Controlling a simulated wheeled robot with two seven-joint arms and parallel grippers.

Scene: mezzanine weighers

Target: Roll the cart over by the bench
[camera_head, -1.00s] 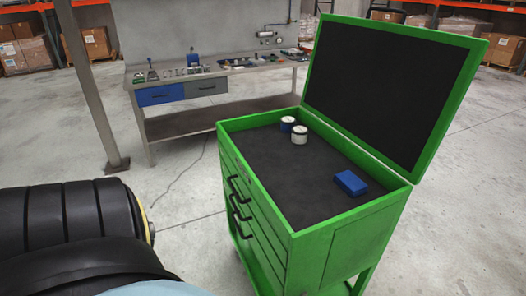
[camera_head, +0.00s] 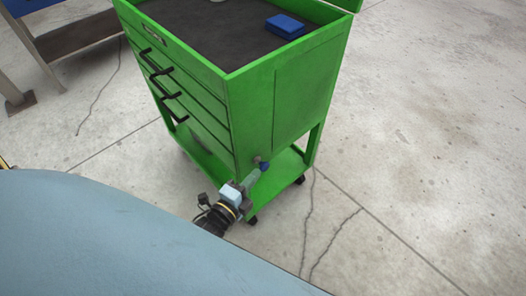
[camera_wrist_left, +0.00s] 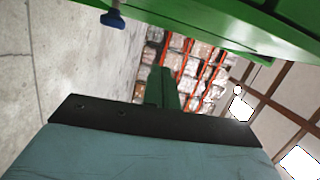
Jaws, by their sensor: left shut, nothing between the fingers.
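The green cart (camera_head: 285,115) stands upright in the head view, with black drawer handles on its left face, a lower shelf and dark casters. My left gripper (camera_head: 252,178) is low at the cart's near corner, just above the lower shelf in the picture. Its fingers are shut and hold nothing. They also show in the wrist view (camera_wrist_left: 161,88), below the cart's green underside (camera_wrist_left: 215,25). A small blue-tipped part (camera_head: 264,166) sits close to the fingertips; contact is unclear. The bench (camera_head: 75,40) shows only partly at the upper left. My right gripper is out of view.
A blue box (camera_head: 285,26) lies on the cart's dark top. A grey post foot (camera_head: 20,103) stands on the floor at the left. A thin cable lies near the bench. The concrete floor (camera_head: 430,120) right of the cart is clear.

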